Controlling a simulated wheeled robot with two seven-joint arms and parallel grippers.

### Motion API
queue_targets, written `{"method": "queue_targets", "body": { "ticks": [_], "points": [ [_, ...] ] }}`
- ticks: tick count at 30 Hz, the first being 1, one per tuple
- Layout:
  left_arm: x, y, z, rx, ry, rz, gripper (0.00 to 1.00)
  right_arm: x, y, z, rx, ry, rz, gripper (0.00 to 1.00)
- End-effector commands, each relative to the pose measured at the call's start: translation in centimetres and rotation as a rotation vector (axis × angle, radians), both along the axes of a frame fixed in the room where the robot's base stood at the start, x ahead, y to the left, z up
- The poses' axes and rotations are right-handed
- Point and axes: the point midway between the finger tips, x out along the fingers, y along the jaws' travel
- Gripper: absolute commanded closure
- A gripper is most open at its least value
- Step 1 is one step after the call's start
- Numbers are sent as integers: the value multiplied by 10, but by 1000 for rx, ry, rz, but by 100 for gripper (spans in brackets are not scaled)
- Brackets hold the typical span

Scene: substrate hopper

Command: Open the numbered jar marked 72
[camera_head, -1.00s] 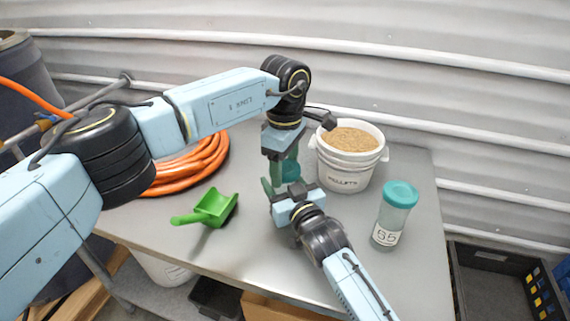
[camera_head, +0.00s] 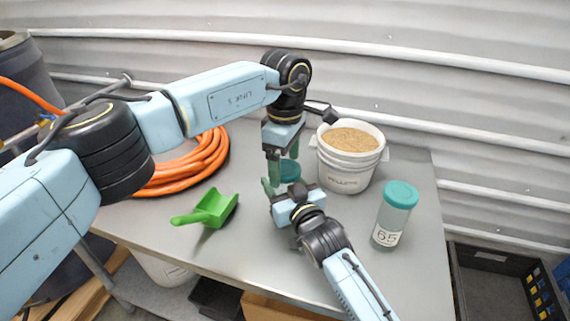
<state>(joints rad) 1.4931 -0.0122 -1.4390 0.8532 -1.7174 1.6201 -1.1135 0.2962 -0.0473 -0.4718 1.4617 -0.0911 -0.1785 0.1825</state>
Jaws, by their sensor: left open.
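A white bucket of pellets (camera_head: 345,182) stands just right of the grippers. A green scoop (camera_head: 212,209) lies to the left, with a coiled orange hose (camera_head: 190,177) behind it. The grey table (camera_head: 245,250) is bare at its front middle.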

Motion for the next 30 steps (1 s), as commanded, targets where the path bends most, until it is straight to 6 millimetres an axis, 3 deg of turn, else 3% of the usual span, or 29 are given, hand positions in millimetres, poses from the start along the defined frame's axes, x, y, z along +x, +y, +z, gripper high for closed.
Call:
{"method": "queue_targets", "body": {
  "ticks": [6,11,24,30],
  "points": [
    [0,0,30,-1,-3,0,16,0,0,-2,-1,3,0,100],
    [0,0,36,-1,-1,-27,20,0,0,-2,-1,3,0,100],
    [1,0,63,-2,-1,-567,20,0,0,-2,-1,3,0,100],
    [0,0,66,-1,1,-691,20,0,0,-2,-1,3,0,100]
  ]
}}
